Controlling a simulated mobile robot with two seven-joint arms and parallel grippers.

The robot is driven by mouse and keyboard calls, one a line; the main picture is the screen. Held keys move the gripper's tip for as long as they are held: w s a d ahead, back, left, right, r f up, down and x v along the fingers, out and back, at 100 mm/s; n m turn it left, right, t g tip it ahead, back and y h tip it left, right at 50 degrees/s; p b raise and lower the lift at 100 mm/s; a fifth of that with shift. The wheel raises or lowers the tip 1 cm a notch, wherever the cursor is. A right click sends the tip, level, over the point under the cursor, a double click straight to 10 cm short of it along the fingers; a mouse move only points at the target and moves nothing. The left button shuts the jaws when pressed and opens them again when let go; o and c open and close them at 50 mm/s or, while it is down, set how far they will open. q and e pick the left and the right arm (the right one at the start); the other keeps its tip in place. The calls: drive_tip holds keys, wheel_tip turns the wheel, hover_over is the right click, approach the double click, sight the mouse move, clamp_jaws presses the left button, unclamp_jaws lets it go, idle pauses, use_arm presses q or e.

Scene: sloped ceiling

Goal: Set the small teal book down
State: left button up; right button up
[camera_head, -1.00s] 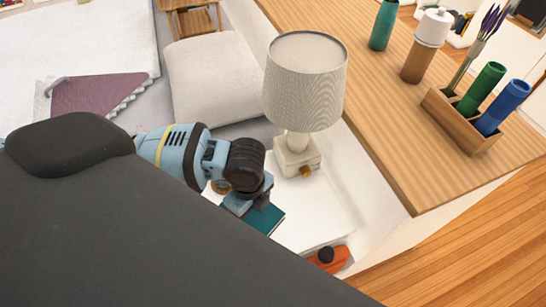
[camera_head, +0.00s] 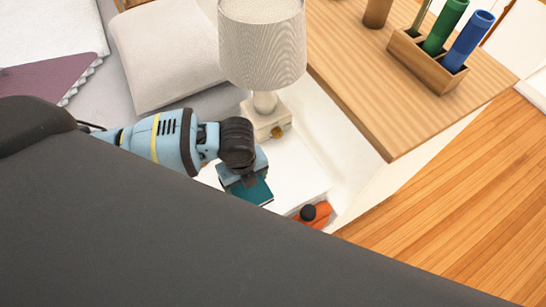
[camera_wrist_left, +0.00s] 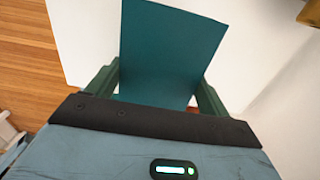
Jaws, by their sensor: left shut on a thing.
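The small teal book (camera_head: 254,191) is over the white bedside surface (camera_head: 297,185) in front of the lamp. My left gripper (camera_head: 250,180) is shut on it. In the left wrist view the book (camera_wrist_left: 170,45) stands out from between the two fingers (camera_wrist_left: 155,85), with its broad teal face toward the camera. Whether the book touches the white surface is hard to tell. My right gripper is not in view.
A lamp (camera_head: 262,45) with a pale base (camera_head: 267,120) stands just behind the book. An orange object with a dark knob (camera_head: 314,214) is at the right front. A wooden desk (camera_head: 390,100) with a pen holder (camera_head: 428,65) lies to the right. A white pillow (camera_head: 165,55) is on the left.

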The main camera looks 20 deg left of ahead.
use_arm(q)
hover_over(278, 174)
drive_tip(key=shift+s+f+b, duration=0.2)
drive_tip(key=shift+f+b, duration=0.25)
drive_tip(key=shift+w+f, duration=0.15)
drive_tip(key=shift+f, duration=1.65)
drive_tip(key=o, duration=0.6)
drive_tip(key=shift+f, duration=0.15)
drive_tip(key=o, duration=0.5)
drive_tip(key=shift+c, duration=0.2)
wheel_tip(278, 174, up, 8)
drive_tip(key=shift+p, duration=0.35)
drive_tip(key=shift+f, duration=0.1)
